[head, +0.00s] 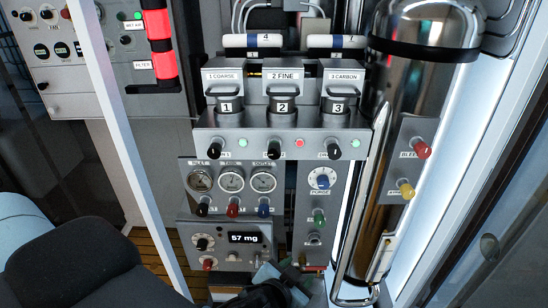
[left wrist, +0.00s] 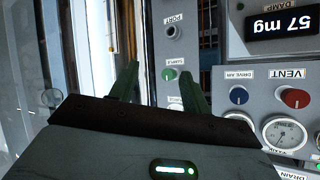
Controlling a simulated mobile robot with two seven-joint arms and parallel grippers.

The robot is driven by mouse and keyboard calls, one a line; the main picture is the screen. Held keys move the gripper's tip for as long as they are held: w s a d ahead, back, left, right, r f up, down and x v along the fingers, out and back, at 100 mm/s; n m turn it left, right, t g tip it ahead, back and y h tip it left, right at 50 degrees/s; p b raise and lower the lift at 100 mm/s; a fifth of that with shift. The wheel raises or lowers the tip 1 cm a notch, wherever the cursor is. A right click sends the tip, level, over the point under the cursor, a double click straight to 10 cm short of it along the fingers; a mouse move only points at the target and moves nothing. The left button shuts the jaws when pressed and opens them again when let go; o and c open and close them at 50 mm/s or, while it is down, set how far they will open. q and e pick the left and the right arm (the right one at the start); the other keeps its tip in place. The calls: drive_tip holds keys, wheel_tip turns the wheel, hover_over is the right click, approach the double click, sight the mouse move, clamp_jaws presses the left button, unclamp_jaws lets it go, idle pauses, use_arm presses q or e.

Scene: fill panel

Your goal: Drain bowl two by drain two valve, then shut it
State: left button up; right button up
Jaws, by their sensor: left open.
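Bowl two (head: 282,104) is a dark cup marked 2 under the "2 FINE" head, between bowls marked 1 and 3. Below it a black-tipped valve knob (head: 274,150) sticks out of the grey ledge, with a red light (head: 299,142) to its right; its label is too small to read. My left gripper (head: 280,284) is low at the bottom of the head view, well below that knob. In the left wrist view its green fingers (left wrist: 160,72) are apart and empty. A green knob labelled SAMPLE (left wrist: 169,74) appears between the fingertips; its distance is unclear. My right gripper is not seen.
Similar black knobs (head: 214,150) (head: 334,150) with green lights flank the middle one. Gauges (head: 232,180) and a "57 mg" display (head: 245,238) lie below. A shiny cylinder (head: 400,130) with red and yellow knobs stands right. A white post (head: 125,150) crosses the left.

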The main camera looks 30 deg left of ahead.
use_arm(q)
drive_tip(key=w+a+r+n+t+y, duration=0.1)
drive_tip(key=a+r+n+y, duration=0.1)
drive_tip(key=r, duration=0.5)
drive_tip(key=w+a+r+n+t+y, duration=0.1)
drive_tip(key=w+r+t+y, duration=0.1)
drive_tip(key=r, duration=0.5)
drive_tip(key=n+y, duration=0.4)
drive_tip(key=n, duration=0.1)
approach(274, 155)
drive_tip(key=shift+t, duration=0.4)
drive_tip(key=shift+f+x, duration=0.15)
drive_tip(key=shift+x, duration=2.05)
drive_tip(key=shift+f+x, duration=0.15)
drive_tip(key=shift+x, duration=2.1)
drive_tip(key=shift+s+a, duration=0.1)
drive_tip(key=c, duration=1)
